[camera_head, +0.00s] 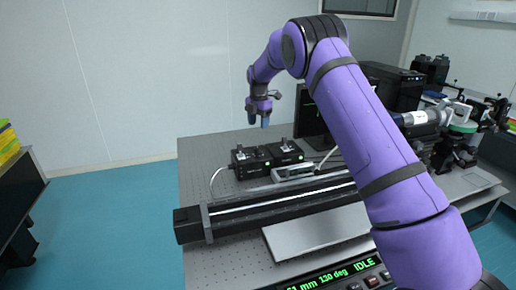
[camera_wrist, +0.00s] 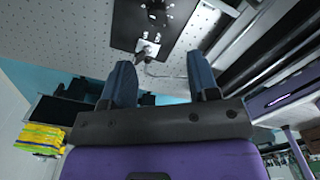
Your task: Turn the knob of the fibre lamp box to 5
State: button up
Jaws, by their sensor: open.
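Two black boxes with green lights stand side by side on the optical table, the left one (camera_head: 249,163) and the right one (camera_head: 285,153). Each has a small metal piece on top. I cannot tell for certain which is the fibre lamp box, and no knob scale is readable. My gripper (camera_head: 259,116) is open and empty, above and behind the boxes. In the wrist view, my gripper (camera_wrist: 160,63) shows two blue fingers apart. Beyond them lies a black surface with a white square piece (camera_wrist: 148,47) and a small metal part, apart from the fingers.
The perforated optical table (camera_head: 196,165) carries a long black rail (camera_head: 280,207), a grey plate (camera_head: 310,232) and a monitor (camera_head: 309,112). A display unit (camera_head: 335,278) reading IDLE is at the front. Optics (camera_head: 455,135) stand at the right. The table's left part is clear.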

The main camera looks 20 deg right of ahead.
aim_at(258, 148)
jog(key=f, duration=1.1)
jog(key=shift+w+f, duration=0.2)
jog(key=shift+f, duration=0.1)
jog(key=c, duration=0.9)
